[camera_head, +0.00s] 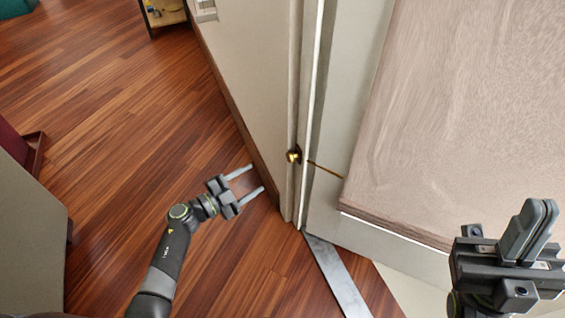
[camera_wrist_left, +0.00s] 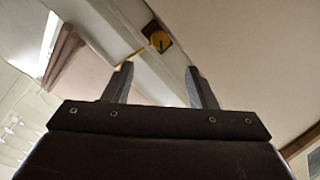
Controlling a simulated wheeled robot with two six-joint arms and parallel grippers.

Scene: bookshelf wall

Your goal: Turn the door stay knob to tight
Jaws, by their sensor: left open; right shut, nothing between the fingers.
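The door stay knob (camera_head: 293,155) is a small brass-yellow knob on a dark mount at the door frame's edge. A thin rod (camera_head: 325,168) runs from it to the right, towards the pale panel. In the left wrist view the knob (camera_wrist_left: 157,41) is beyond the fingertips, above the gap between them. My left gripper (camera_head: 252,180) is open and empty, to the left of the knob and apart from it. Its two fingers also show in the left wrist view (camera_wrist_left: 160,82). My right gripper (camera_head: 535,225) is shut and empty at the lower right, far from the knob.
A large pinkish-beige panel (camera_head: 460,110) fills the upper right, between the knob and my right gripper. A pale wall (camera_head: 250,70) stands left of the door frame. A grey threshold strip (camera_head: 335,275) lies below. The wooden floor (camera_head: 120,130) at left is mostly clear.

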